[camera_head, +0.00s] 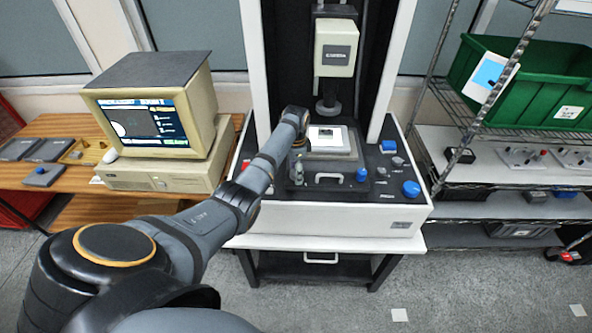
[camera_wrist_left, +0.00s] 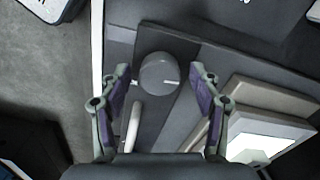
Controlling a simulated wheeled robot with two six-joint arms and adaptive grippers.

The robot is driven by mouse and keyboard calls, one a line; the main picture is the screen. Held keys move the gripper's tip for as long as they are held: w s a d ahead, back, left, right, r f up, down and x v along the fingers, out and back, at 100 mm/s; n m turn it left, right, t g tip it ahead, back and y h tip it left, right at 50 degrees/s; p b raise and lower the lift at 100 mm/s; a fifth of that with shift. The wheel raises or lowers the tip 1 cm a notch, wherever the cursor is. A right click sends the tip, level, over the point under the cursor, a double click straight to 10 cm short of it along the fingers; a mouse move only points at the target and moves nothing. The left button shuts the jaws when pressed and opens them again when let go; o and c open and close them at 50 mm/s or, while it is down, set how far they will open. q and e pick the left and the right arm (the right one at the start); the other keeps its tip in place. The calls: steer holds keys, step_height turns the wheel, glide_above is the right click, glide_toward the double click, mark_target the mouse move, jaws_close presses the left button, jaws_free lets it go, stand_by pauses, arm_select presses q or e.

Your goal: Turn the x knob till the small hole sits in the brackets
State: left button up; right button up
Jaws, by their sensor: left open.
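A round grey knob (camera_wrist_left: 158,76) with a white mark lies between the spread fingers of my left gripper (camera_wrist_left: 160,86) in the left wrist view. The fingers stand on either side, with gaps; no contact shows. I cannot read a label to confirm it is the x knob. In the head view my left gripper (camera_head: 297,172) reaches down over the left part of the machine's panel (camera_head: 333,195) and hides what is under it. The monitor (camera_head: 150,118) shows a live-looking picture with a pale round shape at left; hole and brackets are too small to tell. My right gripper is not seen.
A blue knob (camera_head: 361,174) and a larger blue knob (camera_head: 411,188) stand on the panel's right. A white handle (camera_head: 329,177) sits at the front. The stage (camera_head: 331,151) with a white plate is behind, under the probe head (camera_head: 336,47). A green bin (camera_head: 530,85) is on the shelf.

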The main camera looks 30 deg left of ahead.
arm_select(q)
steer(key=c, duration=1.1)
steer(key=shift+r+n+p, duration=0.2)
steer(key=shift+n+p, duration=0.7)
steer(key=shift+p, duration=0.05)
steer(key=shift+c, duration=0.2)
steer(key=n+p, duration=0.2)
steer(key=shift+n, duration=0.3)
steer(key=n+p, duration=0.2)
steer(key=n, duration=0.2)
steer(key=shift+f, duration=0.1)
steer(key=shift+n+p, duration=0.4)
steer(key=shift+n, duration=1.1)
steer(key=shift+f, duration=0.1)
